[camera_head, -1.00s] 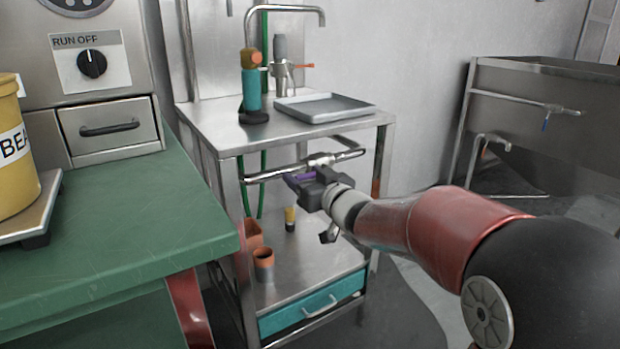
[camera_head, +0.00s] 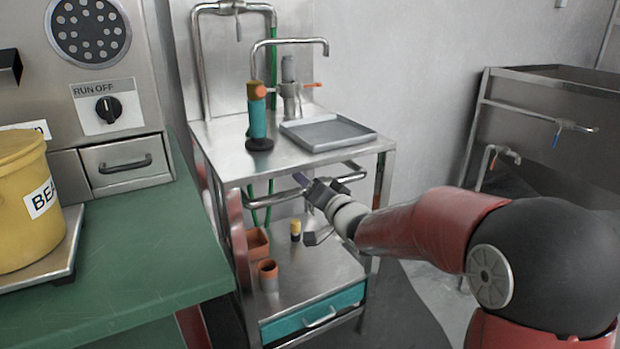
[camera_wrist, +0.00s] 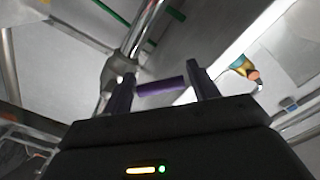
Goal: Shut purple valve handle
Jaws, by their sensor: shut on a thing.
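The purple valve handle (camera_head: 301,179) is on the metal pipe (camera_head: 350,175) that runs under the top of the steel stand. In the wrist view the handle (camera_wrist: 160,87) lies crosswise between the two fingers. My gripper (camera_head: 312,188) comes from the right in the head view and is shut on the handle; it also shows in the wrist view (camera_wrist: 163,84). The grey valve body (camera_wrist: 117,70) and pipe (camera_wrist: 143,28) are just left of the fingers. In the head view my gripper partly hides the handle and valve.
The steel stand's top (camera_head: 225,150) is close above my gripper and bears a grey tray (camera_head: 328,133) and a teal-orange tool (camera_head: 257,118). Orange cups (camera_head: 268,275) and a yellow-black item (camera_head: 295,230) stand on its lower shelf. A green table (camera_head: 140,265) is at left.

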